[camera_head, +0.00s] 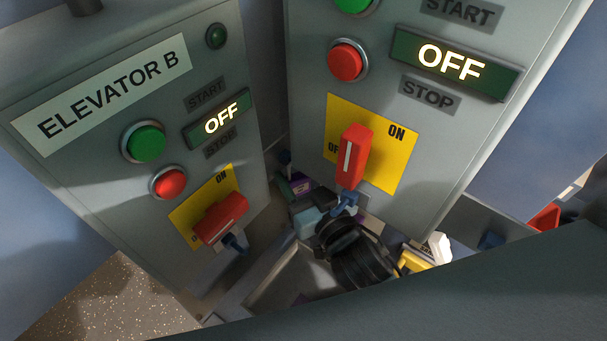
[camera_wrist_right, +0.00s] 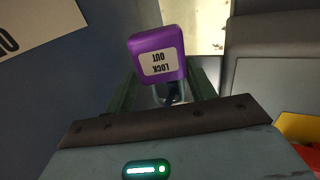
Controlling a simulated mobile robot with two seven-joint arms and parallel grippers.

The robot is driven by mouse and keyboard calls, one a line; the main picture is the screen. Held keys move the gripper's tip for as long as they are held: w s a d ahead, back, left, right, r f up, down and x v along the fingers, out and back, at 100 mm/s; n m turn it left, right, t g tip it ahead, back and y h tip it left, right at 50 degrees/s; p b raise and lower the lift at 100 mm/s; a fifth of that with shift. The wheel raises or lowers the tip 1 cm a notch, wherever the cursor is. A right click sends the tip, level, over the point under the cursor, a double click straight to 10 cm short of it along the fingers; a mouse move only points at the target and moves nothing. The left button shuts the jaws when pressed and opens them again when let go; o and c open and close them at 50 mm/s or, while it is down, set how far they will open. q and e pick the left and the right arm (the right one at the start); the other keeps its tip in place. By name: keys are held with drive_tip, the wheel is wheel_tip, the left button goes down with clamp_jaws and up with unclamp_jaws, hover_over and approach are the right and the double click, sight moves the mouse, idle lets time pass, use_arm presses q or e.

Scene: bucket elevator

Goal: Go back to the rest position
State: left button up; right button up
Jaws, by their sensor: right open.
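Two grey control panels fill the head view, the ELEVATOR B panel (camera_head: 95,125) at left and a second panel (camera_head: 300,75) at right. Both displays read OFF. Each has a red switch handle on a yellow plate, the left handle (camera_head: 221,218) and the right handle (camera_head: 354,155). A small blue piece (camera_head: 235,243) sits by the left handle and another (camera_head: 345,203) below the right one. In the right wrist view, a purple LOCK OUT padlock (camera_wrist_right: 157,42) is ahead of my right gripper (camera_wrist_right: 166,85), which is open; contact is unclear. My left gripper is not in view.
A grey tray (camera_head: 268,288) lies below and between the panels. Yellow and white items (camera_head: 425,256) and a red item (camera_head: 545,217) lie at right. A dark surface crosses the lower right. Room between the panels is narrow and cluttered.

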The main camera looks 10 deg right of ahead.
drive_tip(key=shift+s+a+f, duration=0.2)
drive_tip(key=shift+s+f, duration=0.05)
drive_tip(key=shift+f, duration=0.1)
idle(0.3)
drive_tip(key=shift+s+d, duration=0.25)
drive_tip(key=shift+s, duration=0.15)
drive_tip(key=s+d, duration=0.5)
drive_tip(key=s, duration=0.1)
drive_tip(key=shift+s+d, duration=0.2)
drive_tip(key=shift+s, duration=0.05)
idle(0.8)
drive_tip(key=shift+f, duration=0.1)
idle(0.4)
